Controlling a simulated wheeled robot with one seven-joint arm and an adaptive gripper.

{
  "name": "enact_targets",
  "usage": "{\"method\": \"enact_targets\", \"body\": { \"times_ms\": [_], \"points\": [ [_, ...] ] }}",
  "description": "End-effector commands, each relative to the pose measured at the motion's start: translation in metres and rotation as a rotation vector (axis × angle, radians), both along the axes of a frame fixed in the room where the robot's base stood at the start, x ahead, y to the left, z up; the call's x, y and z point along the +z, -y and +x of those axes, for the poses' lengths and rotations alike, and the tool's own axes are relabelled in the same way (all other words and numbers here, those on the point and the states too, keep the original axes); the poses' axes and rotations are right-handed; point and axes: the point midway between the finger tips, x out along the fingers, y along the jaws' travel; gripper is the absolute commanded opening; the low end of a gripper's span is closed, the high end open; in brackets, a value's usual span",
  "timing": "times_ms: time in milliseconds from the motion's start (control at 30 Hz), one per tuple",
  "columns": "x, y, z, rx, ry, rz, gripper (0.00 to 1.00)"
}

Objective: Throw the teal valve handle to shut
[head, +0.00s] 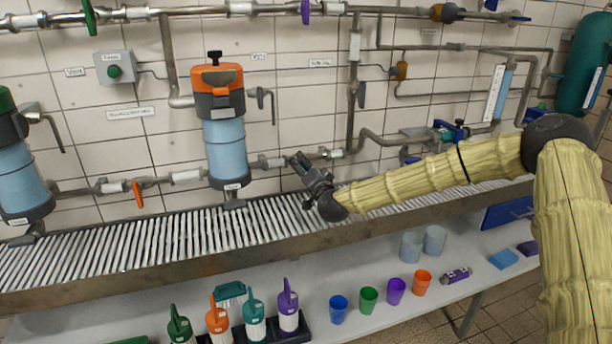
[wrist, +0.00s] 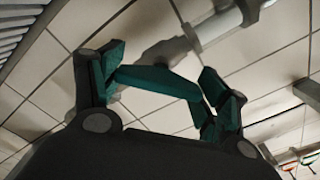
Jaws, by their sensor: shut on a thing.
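The teal valve handle (wrist: 158,80) is a flat bar and lies between the two fingers of my gripper (wrist: 162,84) in the wrist view. My gripper is shut on it. Behind the handle, the grey valve and pale pipe (wrist: 215,24) run toward the upper right. In the head view my gripper (head: 303,172) is at the low wall pipe, just right of the orange-topped blue filter (head: 225,145). There the gripper hides the handle, and I cannot make out its angle to the pipe.
An orange valve handle (head: 137,193) sits on the same pipe further left. The ribbed grey rack (head: 150,250) runs just below my gripper. Below it, a shelf holds several bottles (head: 253,320) and coloured cups (head: 368,298). A blue-handled valve (head: 450,130) is at right, behind my arm.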

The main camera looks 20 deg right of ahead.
Motion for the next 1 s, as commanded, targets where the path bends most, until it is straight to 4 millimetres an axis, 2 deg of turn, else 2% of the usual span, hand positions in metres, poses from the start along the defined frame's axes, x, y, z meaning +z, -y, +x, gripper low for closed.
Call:
{"method": "enact_targets", "body": {
  "times_ms": [600,1000],
  "points": [
    [-0.0039,0.0028,0.0002,-0.004,-0.016,0.545,0.50],
    [-0.0018,0.0025,0.0003,-0.003,-0.024,0.717,0.50]
  ]
}}
